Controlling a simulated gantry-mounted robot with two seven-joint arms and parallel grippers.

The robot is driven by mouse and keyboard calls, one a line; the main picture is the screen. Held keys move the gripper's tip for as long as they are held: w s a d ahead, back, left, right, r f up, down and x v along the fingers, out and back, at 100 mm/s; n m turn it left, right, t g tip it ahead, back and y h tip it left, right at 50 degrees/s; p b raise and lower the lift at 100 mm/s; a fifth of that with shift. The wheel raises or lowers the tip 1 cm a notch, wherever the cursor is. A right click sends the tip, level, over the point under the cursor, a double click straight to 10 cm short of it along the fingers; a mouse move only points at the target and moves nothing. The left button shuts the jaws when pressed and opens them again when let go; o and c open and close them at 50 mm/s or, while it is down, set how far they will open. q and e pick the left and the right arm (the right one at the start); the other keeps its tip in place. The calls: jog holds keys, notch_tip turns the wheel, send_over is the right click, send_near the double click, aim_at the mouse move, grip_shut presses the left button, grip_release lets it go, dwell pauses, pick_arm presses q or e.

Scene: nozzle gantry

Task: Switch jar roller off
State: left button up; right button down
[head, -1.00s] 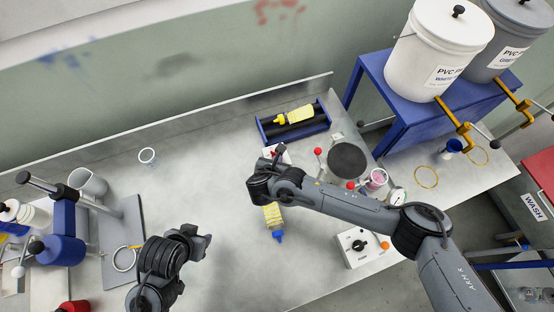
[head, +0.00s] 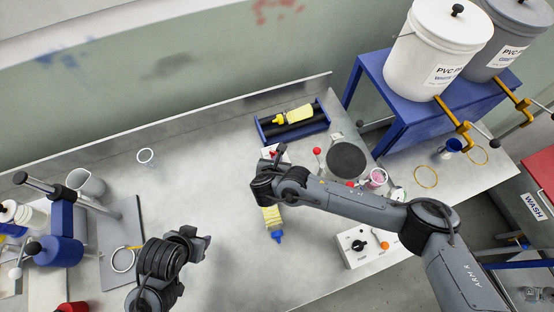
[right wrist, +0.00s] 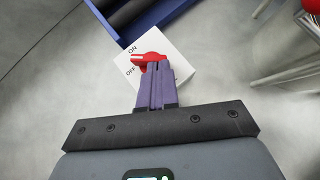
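The jar roller (head: 294,128) is a blue frame with black rollers at the back of the bench, with a yellow bottle (head: 296,114) lying on it. Its white switch box (right wrist: 180,66) has ON and OFF labels and a red knob (right wrist: 147,59), whose lever points left, roughly between the labels. In the head view my right gripper mostly hides the box. My right gripper (right wrist: 156,64) has its fingers together, overlapping the knob; whether they grip it or only touch it is unclear. My left gripper (head: 205,240) is far from the roller, its fingers too small to read.
Another yellow bottle (head: 272,218) with a blue cap lies below my right gripper. A white dial box (head: 356,248) stands at the front edge. A dark round plate (head: 346,160) is right of the roller. Open bench lies to the left of the switch.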

pick_arm(q)
jog(key=shift+f+b, duration=0.85)
pick_arm(e)
jog(key=shift+d+n+y, duration=0.3)
jog(key=shift+n+y, duration=0.5)
jog(key=shift+n, duration=0.1)
pick_arm(q)
jog(key=shift+f+b, duration=1.65)
pick_arm(e)
jog(key=shift+w+d+n+y, duration=0.15)
jog(key=shift+d+n+y, duration=0.05)
jog(key=shift+n+y, duration=0.35)
jog(key=shift+w+d+n+y, duration=0.1)
jog(key=shift+d+n+y, duration=0.05)
jog(key=shift+n+y, duration=0.4)
dwell(1.2)
jog(key=shift+a, duration=0.15)
pick_arm(q)
jog(key=shift+f, duration=0.1)
pick_arm(e)
jog(key=shift+w+a, duration=0.15)
jog(key=shift+a, duration=0.25)
pick_arm(q)
jog(key=shift+s+d+f, duration=0.1)
jog(key=shift+s+d, duration=0.05)
jog(key=shift+d, duration=0.1)
pick_arm(e)
jog(key=shift+f, duration=0.1)
jog(key=shift+s, duration=0.2)
